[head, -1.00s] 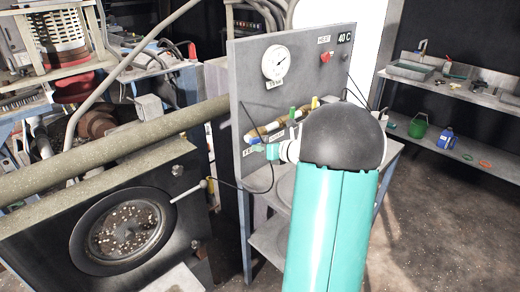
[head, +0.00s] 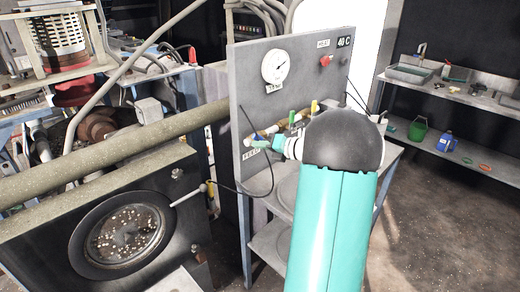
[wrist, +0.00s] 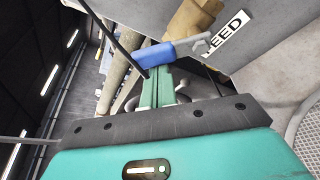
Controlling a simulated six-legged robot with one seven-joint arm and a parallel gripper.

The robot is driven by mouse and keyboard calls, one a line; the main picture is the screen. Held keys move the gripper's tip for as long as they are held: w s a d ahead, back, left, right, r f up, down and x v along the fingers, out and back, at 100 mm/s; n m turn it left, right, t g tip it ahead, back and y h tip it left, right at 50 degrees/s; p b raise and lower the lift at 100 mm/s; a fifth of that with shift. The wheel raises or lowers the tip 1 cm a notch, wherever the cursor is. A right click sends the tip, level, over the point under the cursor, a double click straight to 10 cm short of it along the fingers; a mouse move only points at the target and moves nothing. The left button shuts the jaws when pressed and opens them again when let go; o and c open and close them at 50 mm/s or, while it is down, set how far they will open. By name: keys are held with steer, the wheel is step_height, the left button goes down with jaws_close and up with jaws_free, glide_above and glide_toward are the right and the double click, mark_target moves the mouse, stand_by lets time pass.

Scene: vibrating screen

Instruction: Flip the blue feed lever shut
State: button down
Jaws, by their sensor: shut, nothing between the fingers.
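The blue feed lever (wrist: 153,55) shows in the wrist view as a blue sleeve on a grey metal arm, beside a brass fitting and the FEED label (wrist: 228,36). My gripper (wrist: 158,74) is shut and empty, its green fingers with their tips right at the blue sleeve. I cannot tell whether they touch it. In the head view my gripper (head: 262,144) is at the lower left of the grey panel (head: 300,80), just above the FEED label (head: 250,155). My arm hides part of the valve row there, and the lever is hard to make out.
A gauge (head: 275,67), a red button (head: 326,60) and green (head: 292,116) and yellow (head: 314,107) handles are on the panel. A thick pipe (head: 110,155) runs in from the left. A black cable (head: 262,190) hangs near my gripper. Floor is free at right.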

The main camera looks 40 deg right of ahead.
steer(key=m, duration=0.1)
steer(key=d+r+m+t+y, duration=0.1)
steer(key=m, duration=0.1)
steer(key=d+r+m, duration=0.1)
steer(key=m, duration=0.1)
steer(key=shift+r+y, duration=0.1)
steer(key=shift+y, duration=0.2)
steer(key=shift+d+r, duration=0.2)
steer(key=shift+d, duration=0.3)
steer(key=shift+w+a, duration=0.1)
stand_by(0.3)
